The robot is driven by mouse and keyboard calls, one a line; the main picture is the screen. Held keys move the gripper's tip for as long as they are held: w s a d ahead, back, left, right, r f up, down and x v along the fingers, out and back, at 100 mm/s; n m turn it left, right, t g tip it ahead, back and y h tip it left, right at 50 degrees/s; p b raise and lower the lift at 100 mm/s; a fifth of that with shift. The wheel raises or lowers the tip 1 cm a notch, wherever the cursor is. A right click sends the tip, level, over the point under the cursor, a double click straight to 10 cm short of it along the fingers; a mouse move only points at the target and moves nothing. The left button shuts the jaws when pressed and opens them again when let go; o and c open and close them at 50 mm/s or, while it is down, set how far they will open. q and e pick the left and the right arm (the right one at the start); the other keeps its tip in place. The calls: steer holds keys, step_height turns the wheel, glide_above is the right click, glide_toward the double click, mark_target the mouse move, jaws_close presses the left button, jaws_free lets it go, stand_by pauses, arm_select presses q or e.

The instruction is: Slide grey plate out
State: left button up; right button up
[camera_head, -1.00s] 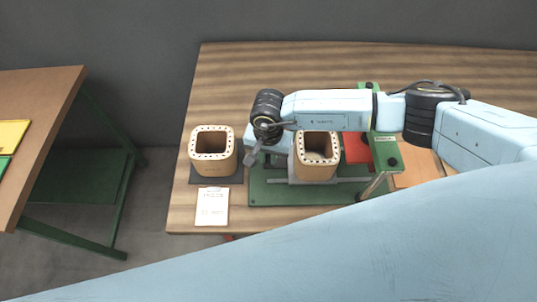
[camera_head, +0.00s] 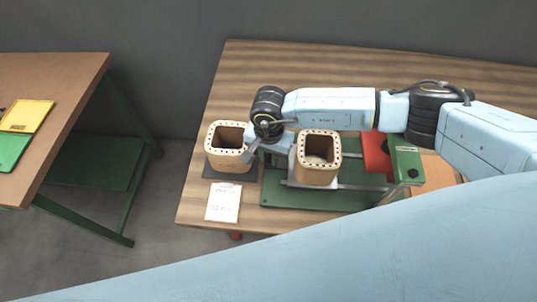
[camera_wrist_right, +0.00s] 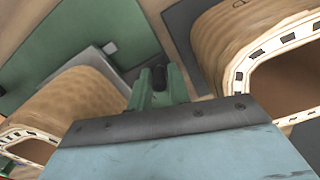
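The grey plate (camera_head: 293,166) shows as a thin edge under a tan, square wound coil (camera_head: 318,176) on the green base (camera_head: 285,198); the coil hides most of it. A grey strip beside the coil also shows in the right wrist view (camera_wrist_right: 93,57). My right gripper (camera_head: 250,154) is low between this coil and a second coil on the left. In the right wrist view its green fingers (camera_wrist_right: 159,82) are close together around a small dark piece, apparently the plate's handle; the contact is partly hidden. My left gripper is out of view.
The second coil (camera_head: 226,158) stands on a dark mat (camera_head: 247,185) close left of my gripper. A paper card (camera_head: 224,202) lies in front. A green block (camera_head: 406,167) and a red part (camera_head: 376,154) are right of the plate's coil. Another table (camera_head: 60,75) stands left across a floor gap.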

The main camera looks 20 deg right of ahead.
steer(key=o, duration=0.3)
steer(key=shift+a, duration=0.15)
steer(key=shift+r, duration=0.1)
step_height(320, 180, up, 13)
steer(key=shift+r+b, duration=0.15)
steer(key=shift+b, duration=0.25)
stand_by(0.3)
